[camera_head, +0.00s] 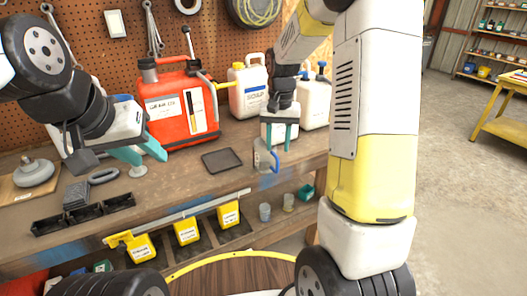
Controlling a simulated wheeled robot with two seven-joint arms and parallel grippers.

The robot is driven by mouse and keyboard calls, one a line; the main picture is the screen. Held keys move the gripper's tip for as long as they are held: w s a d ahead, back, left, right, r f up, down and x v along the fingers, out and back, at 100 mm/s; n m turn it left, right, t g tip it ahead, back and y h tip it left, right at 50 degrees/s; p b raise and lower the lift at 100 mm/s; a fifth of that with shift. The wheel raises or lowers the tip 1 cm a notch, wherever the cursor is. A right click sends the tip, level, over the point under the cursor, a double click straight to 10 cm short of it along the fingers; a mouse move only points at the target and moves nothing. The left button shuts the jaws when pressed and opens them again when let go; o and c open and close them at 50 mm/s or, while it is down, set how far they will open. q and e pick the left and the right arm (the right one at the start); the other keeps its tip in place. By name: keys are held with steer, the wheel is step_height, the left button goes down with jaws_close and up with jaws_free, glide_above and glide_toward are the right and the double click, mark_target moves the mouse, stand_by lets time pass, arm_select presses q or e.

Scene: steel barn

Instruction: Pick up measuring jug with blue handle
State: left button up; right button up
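The measuring jug (262,157) is a small clear-grey vessel with a blue handle on its right side. It stands near the front edge of the wooden workbench (210,186), in the middle of the head view. My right gripper (278,148) points down just above and behind it, with its two teal fingers apart. Its fingertips overlap the jug's top in the picture, and I cannot tell whether they touch it. My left gripper (142,156) is over the left part of the bench, its teal fingers apart and nothing between them.
A red fuel can (180,110), a white soap jug (247,92) and another white jug (316,103) stand behind. A dark flat tray (221,160) lies left of the measuring jug. Black bins (85,215) sit at the front left. Yellow containers (187,231) stand below the bench edge.

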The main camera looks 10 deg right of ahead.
mark_target(277, 173)
steer(key=f, duration=0.3)
steer(key=w+f, duration=0.1)
steer(key=f, duration=0.5)
steer(key=shift+w+d+f, duration=0.2)
steer(key=shift+d, duration=0.05)
jaws_close()
